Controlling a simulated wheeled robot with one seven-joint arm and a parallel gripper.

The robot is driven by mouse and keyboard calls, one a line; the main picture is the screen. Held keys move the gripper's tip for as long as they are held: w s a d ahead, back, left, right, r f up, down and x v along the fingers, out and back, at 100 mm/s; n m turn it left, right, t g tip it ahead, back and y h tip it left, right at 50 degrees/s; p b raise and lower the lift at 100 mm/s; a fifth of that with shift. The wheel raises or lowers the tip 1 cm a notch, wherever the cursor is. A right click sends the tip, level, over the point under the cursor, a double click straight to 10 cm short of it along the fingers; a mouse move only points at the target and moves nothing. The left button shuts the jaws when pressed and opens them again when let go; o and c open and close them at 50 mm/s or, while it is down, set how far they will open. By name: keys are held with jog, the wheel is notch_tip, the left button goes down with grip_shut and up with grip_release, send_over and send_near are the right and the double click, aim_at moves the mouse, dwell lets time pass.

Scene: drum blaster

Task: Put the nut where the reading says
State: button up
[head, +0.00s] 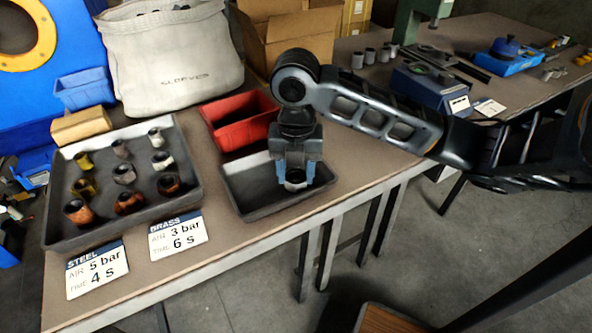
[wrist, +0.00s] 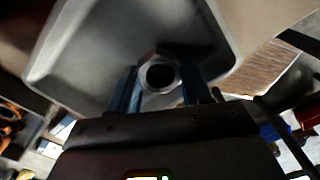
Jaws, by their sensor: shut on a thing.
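My gripper (head: 296,184) is over the small dark tray (head: 238,203) at the middle of the bench. Its blue fingers are shut on the nut (head: 295,177), a grey ring-shaped piece mostly hidden by the fingers. In the wrist view the nut (wrist: 158,75) sits between the two fingers, with its dark round hole showing and an angular outer edge. I cannot tell whether it touches the tray floor. A blue-grey device (head: 430,88) with a white label stands on the bench at right, beside a card (head: 489,107); their text is too small to read.
A large dark tray (head: 57,205) holds several fittings in rows. Cards read STEEL 5 bar, 4 s (head: 97,269) and BRASS 3 bar, 6 s (head: 178,236). A red bin (head: 240,122), cardboard box (head: 290,40) and grey bag (head: 172,55) stand behind. Several grey cylinders (head: 370,56) stand right.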

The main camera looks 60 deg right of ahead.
jog(key=shift+f+b, duration=0.4)
jog(key=shift+b, duration=0.05)
jog(key=o, duration=1.3)
jog(key=shift+r, duration=0.15)
notch_tip(320, 180, up, 12)
jog(key=p, duration=0.3)
jog(key=shift+r, duration=0.25)
